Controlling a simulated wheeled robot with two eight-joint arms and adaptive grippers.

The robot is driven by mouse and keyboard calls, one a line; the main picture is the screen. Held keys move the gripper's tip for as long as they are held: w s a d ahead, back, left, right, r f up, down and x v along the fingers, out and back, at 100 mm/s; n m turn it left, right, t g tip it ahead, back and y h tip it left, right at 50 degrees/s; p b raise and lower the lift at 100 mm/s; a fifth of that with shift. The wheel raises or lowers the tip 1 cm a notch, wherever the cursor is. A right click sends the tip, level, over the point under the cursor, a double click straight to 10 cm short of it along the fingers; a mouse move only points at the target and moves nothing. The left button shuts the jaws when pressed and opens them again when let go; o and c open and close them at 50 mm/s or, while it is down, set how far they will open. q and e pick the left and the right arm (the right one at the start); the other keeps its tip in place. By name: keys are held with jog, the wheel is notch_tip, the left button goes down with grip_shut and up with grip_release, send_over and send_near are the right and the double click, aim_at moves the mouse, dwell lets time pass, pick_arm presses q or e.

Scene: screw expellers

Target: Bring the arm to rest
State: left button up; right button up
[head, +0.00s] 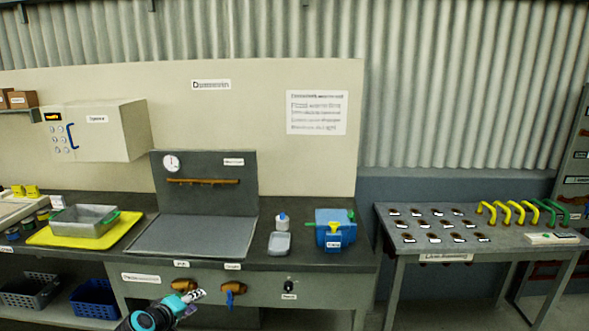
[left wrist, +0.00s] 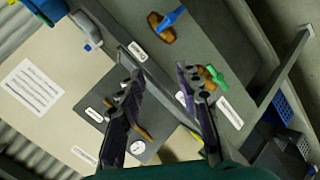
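My left gripper (head: 196,296) shows at the bottom of the head view, in front of the bench's lower front panel, with its teal wrist below. In the left wrist view its two dark fingers (left wrist: 160,75) stand apart with nothing between them. One finger overlaps the view of the green-handled valve (left wrist: 216,76); I cannot tell the gap in depth. The blue-handled valve (head: 232,292) is right of the gripper in the head view and also shows in the left wrist view (left wrist: 171,18). My right gripper is in neither view.
The bench's front panel (head: 330,285) is close to the gripper. On the bench are a yellow tray (head: 50,238) with a grey pan (head: 84,222), a gauge panel (head: 205,195) and a blue box (head: 335,242). A side table (head: 500,250) with coloured handles stands right.

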pick_arm(q)
jog(key=s+d+r+m+g, duration=0.1)
jog(key=s+d+m, duration=0.1)
jog(key=s+d, duration=0.35)
jog(key=s+d+r+m+g+y, duration=0.1)
jog(key=s+d+r+m, duration=0.15)
jog(key=s, duration=0.65)
jog(key=s+d+r+m+g, duration=0.1)
jog(key=s+d+m, duration=0.25)
jog(key=s, duration=0.35)
jog(key=s+f+m+g+y, duration=0.1)
jog(key=s+f+m, duration=0.1)
jog(key=s, duration=0.6)
jog(key=shift+s+d+f, duration=0.2)
jog(key=shift+s+f, duration=0.15)
